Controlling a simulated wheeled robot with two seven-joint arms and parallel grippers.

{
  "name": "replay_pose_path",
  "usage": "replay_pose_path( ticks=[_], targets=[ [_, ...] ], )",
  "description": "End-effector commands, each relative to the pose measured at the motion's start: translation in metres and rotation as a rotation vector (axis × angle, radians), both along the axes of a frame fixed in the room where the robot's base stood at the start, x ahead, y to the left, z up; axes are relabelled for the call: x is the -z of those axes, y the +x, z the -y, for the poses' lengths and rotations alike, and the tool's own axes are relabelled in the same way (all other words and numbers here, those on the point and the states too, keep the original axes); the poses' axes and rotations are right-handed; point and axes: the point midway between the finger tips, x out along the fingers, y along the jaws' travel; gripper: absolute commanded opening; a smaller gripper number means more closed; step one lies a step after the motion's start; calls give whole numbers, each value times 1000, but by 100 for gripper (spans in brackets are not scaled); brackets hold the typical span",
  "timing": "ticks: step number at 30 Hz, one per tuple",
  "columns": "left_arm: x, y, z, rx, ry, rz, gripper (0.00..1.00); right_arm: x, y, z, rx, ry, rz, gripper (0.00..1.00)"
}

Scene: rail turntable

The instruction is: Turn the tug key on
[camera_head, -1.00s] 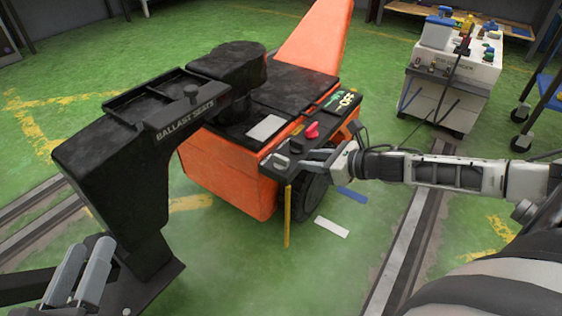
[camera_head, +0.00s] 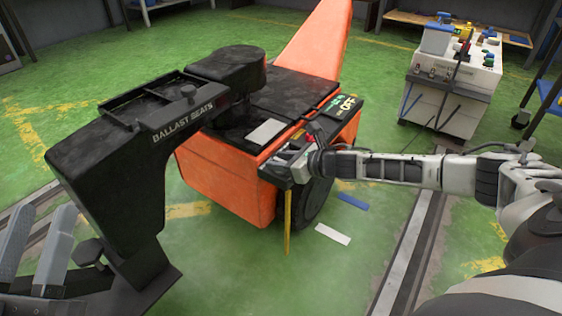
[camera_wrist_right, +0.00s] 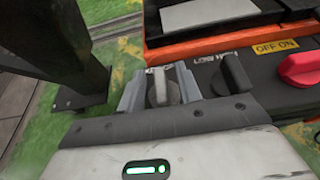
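The orange tug (camera_head: 215,180) stands in the middle of the head view, with a black control panel on its near right side. A grey key-like knob (camera_wrist_right: 161,88) sits on the panel in the right wrist view; its label is partly hidden. My right gripper (camera_wrist_right: 160,92) has one finger on each side of this knob. I cannot tell whether the fingers press on it. In the head view my right gripper (camera_head: 298,164) covers that panel corner. A display (camera_head: 347,104) on the panel reads OFF. My left gripper (camera_head: 36,250) is open and empty at lower left.
A black knob (camera_wrist_right: 233,75) marked LOW HIGH and a red knob (camera_wrist_right: 300,68) beside an OFF ON label (camera_wrist_right: 275,47) are close right of the gripper. The black BALLAST SEATS column (camera_head: 120,170) stands at left. A white cart (camera_head: 455,85) is at back right.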

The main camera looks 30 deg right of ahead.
Motion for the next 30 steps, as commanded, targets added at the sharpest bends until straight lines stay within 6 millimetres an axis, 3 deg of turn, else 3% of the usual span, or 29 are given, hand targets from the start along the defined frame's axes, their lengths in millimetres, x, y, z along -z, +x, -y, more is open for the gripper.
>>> replay_pose_path(
  ticks=[6, 10, 22, 30],
  targets=[
    [-2, 0, 0, 1, -1, 9, 36, 0, 0, 0, 0, 0, 0, 35],
    [-2, 0, 0, 1, -1, 8, 36, 0, 0, 0, 0, 0, 0, 1],
    [0, 0, 1, 4, -1, -8, 36, 0, -1, -1, 34, 1, 0, 0],
    [5, 0, 1, 12, -20, -78, 36, -1, -1, -3, 191, 4, 0, 0]
  ],
)
